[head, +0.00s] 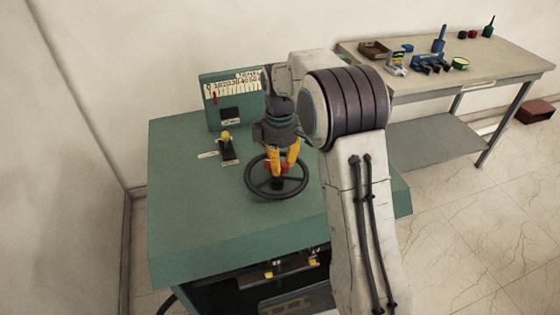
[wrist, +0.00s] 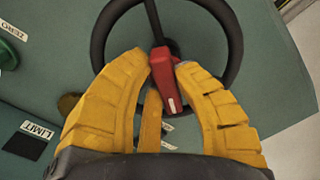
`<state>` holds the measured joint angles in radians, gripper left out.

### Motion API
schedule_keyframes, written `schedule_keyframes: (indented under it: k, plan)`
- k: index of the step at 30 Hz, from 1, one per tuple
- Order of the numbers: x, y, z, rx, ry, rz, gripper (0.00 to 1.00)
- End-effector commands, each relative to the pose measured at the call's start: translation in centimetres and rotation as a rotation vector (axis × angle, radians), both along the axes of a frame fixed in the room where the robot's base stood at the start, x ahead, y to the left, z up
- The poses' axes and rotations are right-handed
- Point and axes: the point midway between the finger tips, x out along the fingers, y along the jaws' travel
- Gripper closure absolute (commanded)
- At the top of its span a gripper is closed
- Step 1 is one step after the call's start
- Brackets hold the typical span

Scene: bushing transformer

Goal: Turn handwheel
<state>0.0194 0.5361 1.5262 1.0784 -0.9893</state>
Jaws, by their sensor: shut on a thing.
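The dark handwheel (head: 252,187) lies flat on top of the green machine, with a red piece (head: 277,184) at its middle. In the wrist view the handwheel's rim (wrist: 236,45) and one dark spoke show, and the red piece (wrist: 164,84) stands between the yellow fingers. My gripper (head: 276,170) points down over the wheel's centre. In the wrist view my gripper (wrist: 165,70) has its fingertips closed on either side of the red piece. The wheel's lower part is hidden by the fingers in the wrist view.
The green machine (head: 185,230) carries a panel with a scale and red pointer (head: 232,95) at its back, and a lever with a yellow knob (head: 226,142) left of the wheel. A workbench (head: 480,72) with tools stands at the back right.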

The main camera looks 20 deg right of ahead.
Motion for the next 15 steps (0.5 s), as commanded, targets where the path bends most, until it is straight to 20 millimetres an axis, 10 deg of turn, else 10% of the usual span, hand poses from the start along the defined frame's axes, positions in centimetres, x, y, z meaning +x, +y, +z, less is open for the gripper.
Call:
schedule_keyframes:
  k: [15]
  plan:
    - [0.10, 0.09, -0.20, 0.000, 0.006, 0.260, 1.00]
